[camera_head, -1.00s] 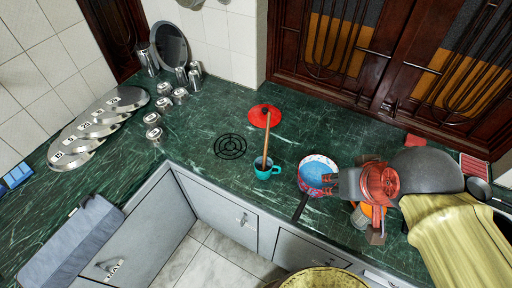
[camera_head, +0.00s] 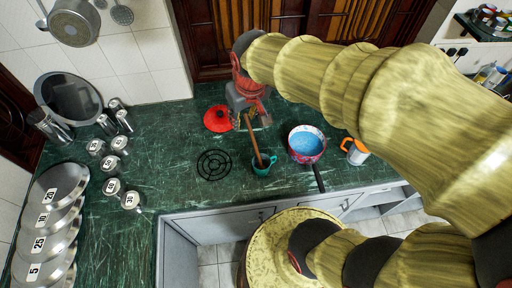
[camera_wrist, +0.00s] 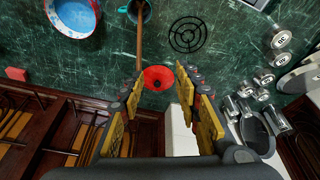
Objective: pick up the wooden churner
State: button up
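The wooden churner (camera_head: 254,143) is a brown stick leaning up out of a teal mug (camera_head: 262,167) on the green marble counter. Its lower end is hidden inside the mug. My gripper (camera_head: 252,117) is open near the churner's upper end. In the wrist view my gripper (camera_wrist: 160,80) has its fingers spread wide. There the churner (camera_wrist: 139,45) runs down from the mug (camera_wrist: 134,12) to near the left fingertip, which hides its end. I cannot tell whether they touch. Nothing is held between the fingers.
A red lid (camera_head: 217,119) lies just left of the churner. A blue-filled pan (camera_head: 306,143) and an orange-and-white mug (camera_head: 355,151) stand to the right. A black round trivet (camera_head: 213,165) lies left of the teal mug. Metal canisters and numbered plates fill the far left.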

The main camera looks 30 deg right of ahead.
jog(key=w+d+f+g+p, duration=0.2)
jog(key=w+d+f+p, duration=0.1)
jog(key=w+f+p, duration=0.3)
jog(key=g+p, duration=0.1)
jog(key=p, duration=0.1)
send_over(248, 123)
jog(key=f, duration=0.6)
jog(key=shift+s+a+f, duration=0.25)
jog(key=shift+s+f, duration=0.1)
notch_tip(248, 123, down, 2)
jog(key=shift+d+f, duration=0.1)
jog(key=shift+f, duration=0.1)
jog(key=shift+w+d+f, duration=0.15)
jog(key=shift+w+f, duration=0.05)
jog(key=shift+f, duration=1.3)
jog(key=shift+w+d+f, duration=0.1)
jog(key=shift+w+f, duration=0.05)
jog(key=shift+f, duration=1.35)
jog(key=shift+c, duration=0.8)
grip_shut()
